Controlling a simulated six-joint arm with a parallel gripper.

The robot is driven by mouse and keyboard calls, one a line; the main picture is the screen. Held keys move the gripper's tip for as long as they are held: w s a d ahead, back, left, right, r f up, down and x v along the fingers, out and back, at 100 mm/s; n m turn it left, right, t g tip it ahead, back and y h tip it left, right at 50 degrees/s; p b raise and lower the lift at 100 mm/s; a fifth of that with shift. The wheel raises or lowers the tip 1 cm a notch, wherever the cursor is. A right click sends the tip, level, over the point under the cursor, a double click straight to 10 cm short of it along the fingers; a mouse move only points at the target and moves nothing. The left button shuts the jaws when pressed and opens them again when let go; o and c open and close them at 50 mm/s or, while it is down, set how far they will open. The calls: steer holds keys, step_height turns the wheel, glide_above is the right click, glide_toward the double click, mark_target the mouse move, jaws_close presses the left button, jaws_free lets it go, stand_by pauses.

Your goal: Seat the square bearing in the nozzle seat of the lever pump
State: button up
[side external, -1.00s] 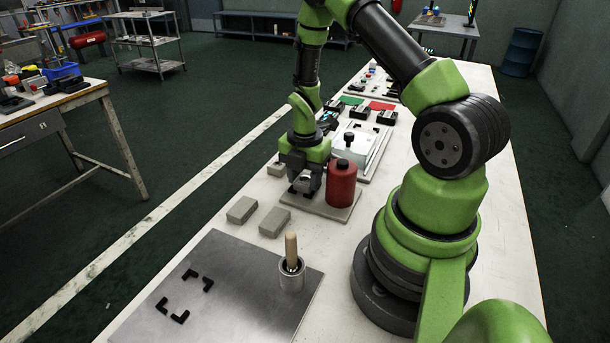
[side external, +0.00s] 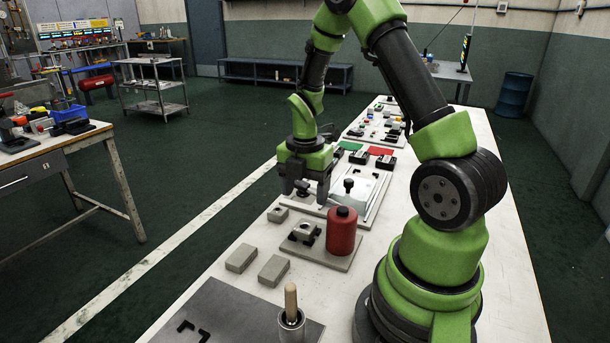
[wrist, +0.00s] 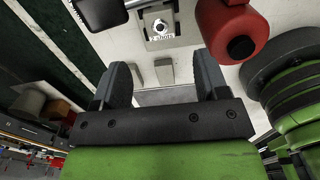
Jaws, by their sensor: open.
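The lever pump shows as a grey base plate (side external: 336,260) carrying a red canister (side external: 341,232) with a black cap. Beside the canister, a small pale square piece with a round centre, apparently the square bearing (side external: 305,228), sits among dark corner pieces that look like the nozzle seat (side external: 293,239). In the wrist view the bearing (wrist: 160,26) lies on the plate, left of the canister (wrist: 232,35); whether it is fully down cannot be told. My gripper (side external: 304,190) is open and empty, above and apart from the bearing.
Two grey blocks (side external: 241,258) (side external: 273,270) and a smaller one (side external: 278,214) lie left of the plate. A wooden-handled tool stands in a metal cup (side external: 291,322) on a dark metal sheet (side external: 235,315). A white box and several parts fill the bench behind.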

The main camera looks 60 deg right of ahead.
steer(key=s+a+r+m+t, duration=0.1)
steer(key=a+r+m+t, duration=0.1)
steer(key=a+r+m, duration=0.45)
steer(key=s+a+r+m+t, duration=0.1)
steer(key=a+r+m, duration=0.15)
steer(key=r, duration=0.65)
steer(key=s+a+r+m+t+y, duration=0.2)
steer(key=s+a+r+m+t, duration=0.2)
steer(key=m, duration=0.9)
steer(key=s+a+r, duration=0.1)
steer(key=s+a, duration=0.2)
steer(key=s, duration=0.1)
steer(key=shift+a, duration=0.4)
